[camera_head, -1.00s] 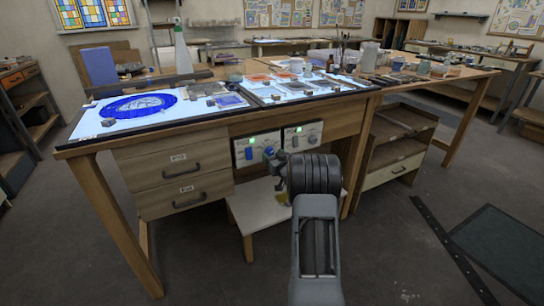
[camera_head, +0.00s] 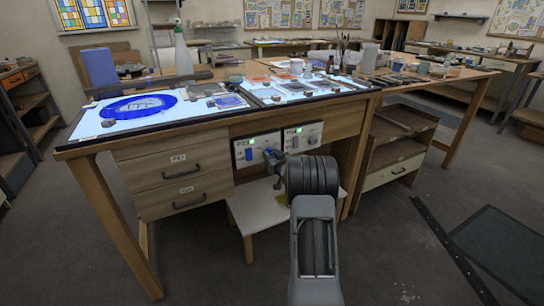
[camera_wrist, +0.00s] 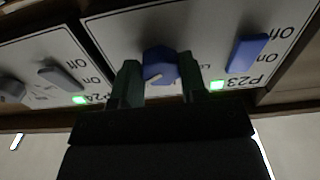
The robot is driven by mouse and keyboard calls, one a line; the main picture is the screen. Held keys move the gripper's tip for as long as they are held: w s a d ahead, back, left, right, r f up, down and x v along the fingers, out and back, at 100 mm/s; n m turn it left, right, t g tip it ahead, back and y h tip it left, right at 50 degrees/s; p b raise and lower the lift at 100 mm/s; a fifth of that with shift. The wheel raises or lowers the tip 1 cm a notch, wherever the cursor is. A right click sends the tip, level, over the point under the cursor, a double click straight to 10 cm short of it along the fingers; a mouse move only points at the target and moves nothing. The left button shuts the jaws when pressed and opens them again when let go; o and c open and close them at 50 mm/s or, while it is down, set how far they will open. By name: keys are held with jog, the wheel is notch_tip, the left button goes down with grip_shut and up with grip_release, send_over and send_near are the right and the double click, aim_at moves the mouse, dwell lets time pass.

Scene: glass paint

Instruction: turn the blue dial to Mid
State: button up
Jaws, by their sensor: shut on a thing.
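The blue dial (camera_wrist: 160,66) is on the white panel marked P23 (camera_wrist: 118,28), between my gripper's two fingers in the wrist view. My gripper (camera_wrist: 154,82) is shut on the dial, with one finger at each side. The wrist view is upside down to the panel, and the dial's scale words are mostly covered or too small to read. In the head view my gripper (camera_head: 273,168) is at the P23 panel (camera_head: 242,145) under the bench top, and it largely hides the dial.
A blue On/Off switch (camera_wrist: 247,52) and a lit green lamp (camera_wrist: 217,85) sit beside the dial. The P24 panel (camera_head: 313,131) adjoins, with a grey switch (camera_wrist: 59,78). Drawers (camera_head: 172,173) stand left, a white-topped stool (camera_head: 250,210) below. Lit glass panels lie on the bench.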

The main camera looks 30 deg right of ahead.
jog(key=shift+f+n+b, duration=0.1)
jog(key=shift+n+b, duration=0.2)
jog(key=shift+b, duration=0.2)
jog(key=shift+c, duration=0.2)
jog(key=shift+d+n+b, duration=0.1)
jog(key=shift+n+b, duration=5.4)
jog(key=shift+b, duration=0.05)
jog(key=shift+r, duration=0.2)
jog(key=o, duration=0.9)
jog(key=shift+s, duration=0.1)
